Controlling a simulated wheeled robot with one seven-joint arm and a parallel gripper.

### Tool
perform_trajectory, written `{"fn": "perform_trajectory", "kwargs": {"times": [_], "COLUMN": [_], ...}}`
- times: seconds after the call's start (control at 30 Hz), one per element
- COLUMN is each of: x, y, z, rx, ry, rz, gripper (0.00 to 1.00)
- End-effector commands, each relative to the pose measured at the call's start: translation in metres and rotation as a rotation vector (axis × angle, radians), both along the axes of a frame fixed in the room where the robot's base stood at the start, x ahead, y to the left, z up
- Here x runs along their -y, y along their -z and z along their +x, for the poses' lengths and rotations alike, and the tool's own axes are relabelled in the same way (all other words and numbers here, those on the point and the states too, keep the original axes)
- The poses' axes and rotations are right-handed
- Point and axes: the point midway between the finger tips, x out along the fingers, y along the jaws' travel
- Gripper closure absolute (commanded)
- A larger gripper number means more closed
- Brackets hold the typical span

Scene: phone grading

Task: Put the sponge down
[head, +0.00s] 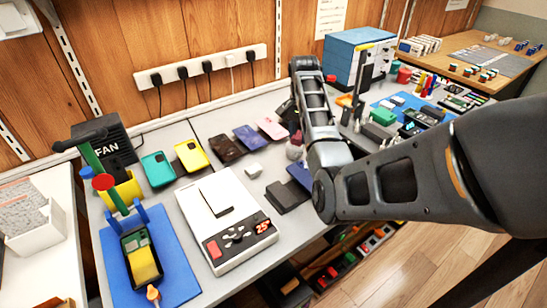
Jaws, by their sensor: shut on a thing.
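My arm reaches in from the right and bends over the grey workbench (210,125). My gripper (293,136) is mostly hidden behind my own forearm; only a dark part shows at its left edge. Just below it a small pinkish-grey lump (295,151) shows, which looks like the sponge, held in the shut jaws. Its lower side and its gap to the bench cannot be made out. The fingertips themselves are not clear.
Phones in teal (158,170), yellow (190,155) and other colours lie along the back. A white scale (240,240) with a phone, a blue mat (180,270) with a holder, and a dark flat box (287,195) stand in front. A blue drawer unit (345,58) is behind my arm.

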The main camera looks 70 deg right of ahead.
Motion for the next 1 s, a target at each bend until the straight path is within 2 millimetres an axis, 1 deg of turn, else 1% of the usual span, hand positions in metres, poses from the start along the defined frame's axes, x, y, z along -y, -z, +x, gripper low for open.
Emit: {"fn": "perform_trajectory", "kwargs": {"times": [0.03,0.2,0.3,0.4,0.57,0.7,0.8,0.9,1.0], "x": [-0.007,-0.024,-0.032,-0.037,-0.04,-0.041,-0.04,-0.04,-0.04], "y": [0.006,0.027,0.037,0.044,0.052,0.071,0.083,0.087,0.087], "z": [0.01,0.041,0.054,0.064,0.068,0.067,0.068,0.068,0.068], "rx": [-0.002,-0.002,-0.001,-0.001,-0.001,-0.003,-0.001,0.0,0.0], "ry": [-0.004,-0.004,-0.002,-0.001,0.001,0.001,0.001,0.001,0.001], "rz": [0.001,0.001,0.001,0.0,0.0,0.002,0.001,0.0,0.0], "gripper": [0.88,0.88,0.88,0.88,0.88,0.88,0.88,0.88,0.88]}}
